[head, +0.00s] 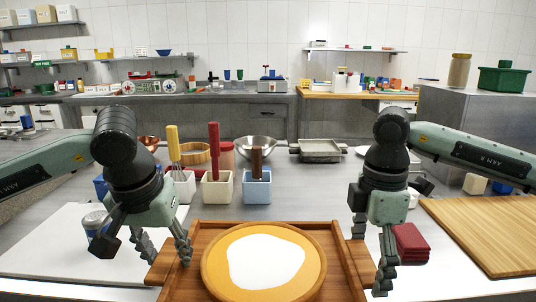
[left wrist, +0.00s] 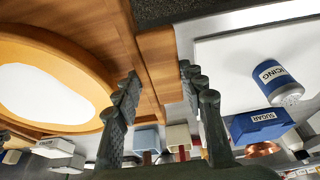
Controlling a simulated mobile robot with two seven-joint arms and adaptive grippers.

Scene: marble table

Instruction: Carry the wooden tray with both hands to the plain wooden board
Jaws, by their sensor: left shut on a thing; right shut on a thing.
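The wooden tray (head: 339,250) is at the bottom centre of the head view. A round orange-brown item with a white top (head: 266,262) lies in it. My left gripper (head: 163,258) is shut on the tray's left handle; the left wrist view shows the handle between its fingers (left wrist: 158,95). My right gripper (head: 369,260) is shut on the right handle. The tray looks about level; I cannot tell whether it touches the table. The plain wooden board (head: 490,228) lies on the table at the right, apart from the tray, with its top bare.
Behind the tray stand white and blue utensil crocks (head: 217,188), a steel bowl (head: 257,149) and a metal pan (head: 320,150). Folded red cloths (head: 410,243) lie between my right gripper and the board. A white board (head: 45,245) and an icing shaker (left wrist: 278,80) are at the left.

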